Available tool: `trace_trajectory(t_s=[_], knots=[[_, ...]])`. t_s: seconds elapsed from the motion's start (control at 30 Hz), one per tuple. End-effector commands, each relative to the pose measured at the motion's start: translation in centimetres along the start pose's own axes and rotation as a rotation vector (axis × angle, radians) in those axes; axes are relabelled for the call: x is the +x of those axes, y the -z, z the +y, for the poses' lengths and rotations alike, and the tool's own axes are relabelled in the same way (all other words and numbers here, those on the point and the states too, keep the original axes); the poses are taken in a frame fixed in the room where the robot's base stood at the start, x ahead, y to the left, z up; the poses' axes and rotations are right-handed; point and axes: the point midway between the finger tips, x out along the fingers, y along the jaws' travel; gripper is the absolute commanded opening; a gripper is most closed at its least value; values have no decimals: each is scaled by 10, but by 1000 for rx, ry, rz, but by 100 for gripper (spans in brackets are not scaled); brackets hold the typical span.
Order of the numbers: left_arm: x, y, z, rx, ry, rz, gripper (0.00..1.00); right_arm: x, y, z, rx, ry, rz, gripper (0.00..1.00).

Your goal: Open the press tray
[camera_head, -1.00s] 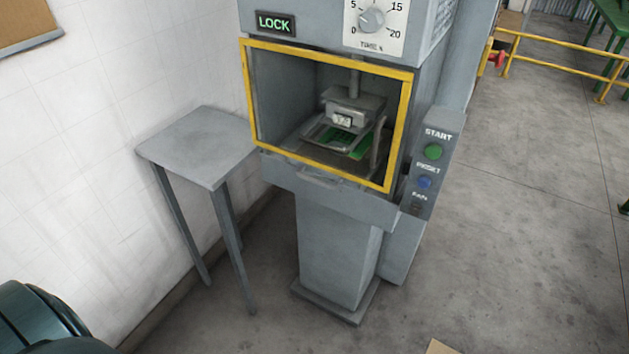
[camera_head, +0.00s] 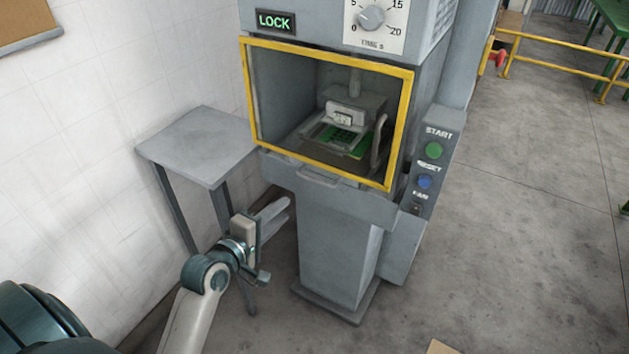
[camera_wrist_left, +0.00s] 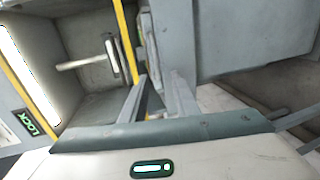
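The press tray (camera_head: 352,200) is the grey drawer-like front below the yellow-framed opening of the press. A small grey bar handle (camera_head: 318,178) sits on its front. The tray looks pushed in. My left gripper (camera_head: 288,211) is lower left of the handle, apart from it, with its fingers pointing towards the press. Its two fingers show a gap and nothing between them. In the left wrist view the fingers (camera_wrist_left: 156,88) also stand apart, with the press and its yellow frame beyond them. My right gripper is in neither view.
A grey side table (camera_head: 200,140) stands left of the press, against the white wall, close to my left arm. A panel with START and other buttons (camera_head: 433,150) is on the press's right. A lit LOCK sign (camera_head: 275,22) is above the opening. Open floor lies right.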

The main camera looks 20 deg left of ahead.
Motion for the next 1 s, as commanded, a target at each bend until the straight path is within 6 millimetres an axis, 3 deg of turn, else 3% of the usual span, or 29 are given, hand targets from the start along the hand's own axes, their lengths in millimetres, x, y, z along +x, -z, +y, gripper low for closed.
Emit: trace_trajectory(t_s=[0.1, 0.57, 0.77, 1.0], knots=[[-4, 0, 10, -14, -16, -2, 28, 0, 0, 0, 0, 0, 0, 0], [1, 0, 10, -13, -15, -2, 28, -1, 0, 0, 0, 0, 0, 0], [18, 0, 11, -12, -15, -2, 28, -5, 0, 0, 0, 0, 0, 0], [56, 0, 12, -12, -15, -2, 28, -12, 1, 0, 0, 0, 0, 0]])
